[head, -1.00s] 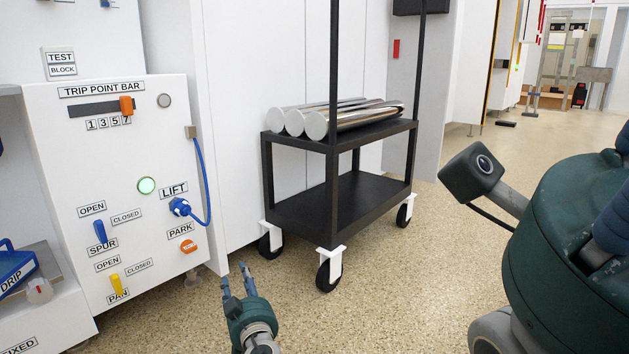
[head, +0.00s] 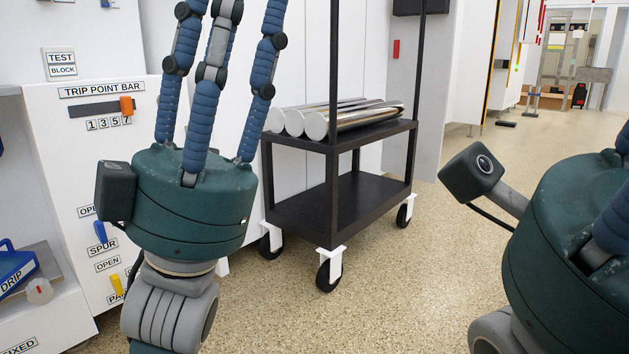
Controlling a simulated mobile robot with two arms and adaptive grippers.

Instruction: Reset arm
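My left gripper (head: 222,60) stands large in the left half of the head view, close to the camera. Its dark green palm is upright and its blue fingers point up, spread apart. The fingertips are cut off by the top edge, and nothing shows between the fingers. My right gripper (head: 570,235) is at the right edge, mostly its green palm. Its blue fingers are largely out of frame, so its opening cannot be judged.
A white panel (head: 60,150) with a trip point bar, an orange slider (head: 127,105) and blue (head: 100,231) and yellow (head: 116,284) levers stands at left, partly hidden. A black cart (head: 345,205) carries metal cylinders (head: 355,120). Speckled floor is clear at centre right.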

